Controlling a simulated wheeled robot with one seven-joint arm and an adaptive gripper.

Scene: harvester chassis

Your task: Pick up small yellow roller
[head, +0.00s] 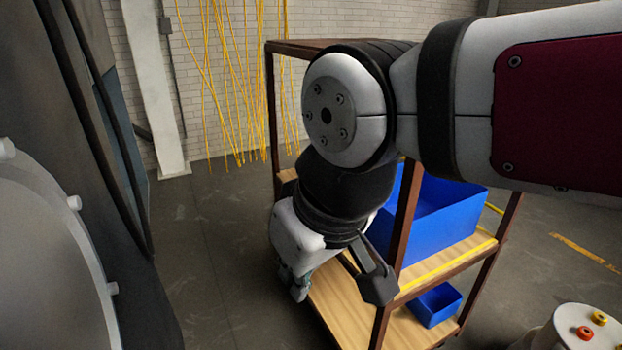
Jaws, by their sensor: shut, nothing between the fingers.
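A small yellow roller (599,318) stands at the lower right of the head view, on the flat top of a white drum (568,322). A small orange-red roller (585,332) sits beside it, a little nearer and to the left. My gripper (297,286) hangs pointing down near the middle of the view, well to the left of both rollers. It is shut and holds nothing; its fingertips are small and partly hidden by its own body.
A brown-framed shelf rack (333,306) with wooden boards stands behind and beside my gripper. It holds a large blue bin (440,225) and a smaller blue bin (434,305). Yellow rods (235,90) hang at the back wall. Dark machinery fills the left; grey floor lies between.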

